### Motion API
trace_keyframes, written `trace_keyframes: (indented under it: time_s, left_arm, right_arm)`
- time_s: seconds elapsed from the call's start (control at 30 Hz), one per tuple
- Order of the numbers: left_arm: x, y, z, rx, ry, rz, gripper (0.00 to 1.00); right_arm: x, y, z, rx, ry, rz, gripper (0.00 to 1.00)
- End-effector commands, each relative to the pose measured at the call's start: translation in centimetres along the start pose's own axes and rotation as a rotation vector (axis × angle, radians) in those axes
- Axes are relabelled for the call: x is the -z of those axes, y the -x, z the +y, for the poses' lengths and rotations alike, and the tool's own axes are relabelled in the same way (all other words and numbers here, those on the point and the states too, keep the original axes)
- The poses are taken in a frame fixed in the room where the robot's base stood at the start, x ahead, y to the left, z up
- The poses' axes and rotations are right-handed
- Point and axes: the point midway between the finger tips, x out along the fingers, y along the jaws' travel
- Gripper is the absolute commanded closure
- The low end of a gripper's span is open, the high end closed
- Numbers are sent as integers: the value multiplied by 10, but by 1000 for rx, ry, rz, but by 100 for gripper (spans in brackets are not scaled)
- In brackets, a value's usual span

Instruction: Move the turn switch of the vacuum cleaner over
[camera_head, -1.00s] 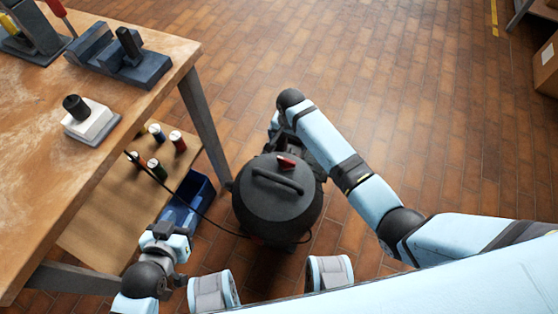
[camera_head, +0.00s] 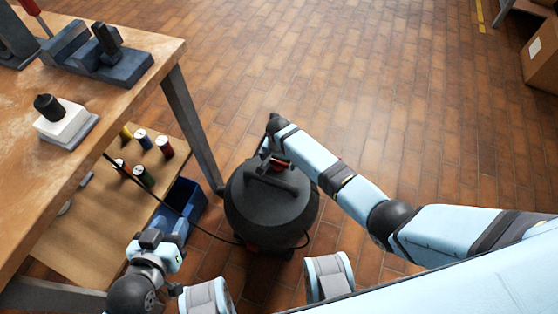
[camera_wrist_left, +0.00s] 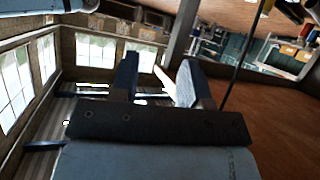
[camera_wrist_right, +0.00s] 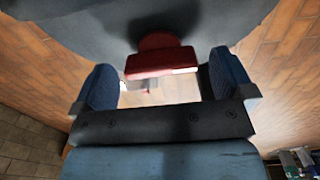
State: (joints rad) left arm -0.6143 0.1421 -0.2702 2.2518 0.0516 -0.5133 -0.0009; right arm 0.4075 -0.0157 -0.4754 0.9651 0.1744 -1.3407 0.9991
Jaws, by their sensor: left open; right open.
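The vacuum cleaner (camera_head: 265,215) is a round black canister on the floor beside the workbench. Its turn switch (camera_wrist_right: 160,63) is a red block on a round red base; in the head view a bit of red shows at the lid's far edge (camera_head: 281,166). My right gripper (camera_wrist_right: 164,68) is open, with its two fingers on either side of the red switch and a gap to each visible; nothing is held. In the head view it partly covers the switch. My left gripper (camera_head: 160,243) is open and empty, low by the bench, left of the vacuum; its wrist view (camera_wrist_left: 158,68) shows nothing between the fingers.
The wooden workbench (camera_head: 150,62) stands at the left with blue and white fixtures on it. Its lower shelf (camera_head: 80,235) holds several small cylinders. A blue bin (camera_head: 184,203) and a dark cable lie near the vacuum. The tiled floor (camera_head: 340,80) behind is clear.

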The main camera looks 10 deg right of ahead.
Motion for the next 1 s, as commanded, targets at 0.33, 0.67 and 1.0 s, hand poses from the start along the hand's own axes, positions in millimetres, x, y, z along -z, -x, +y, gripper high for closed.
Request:
trace_keyframes:
  time_s: [0.33, 0.67, 1.0]
  left_arm:
    - [1, 0, -1, 1, -1, 2, 57]
    - [-2, 0, -1, 3, -2, -7, 57]
    - [4, 4, -3, 11, -11, -21, 57]
  right_arm:
    - [0, -1, 0, 0, 0, 0, 16]
    - [0, -1, 0, -1, 6, 0, 47]
    - [0, 2, 0, -2, 139, -1, 47]
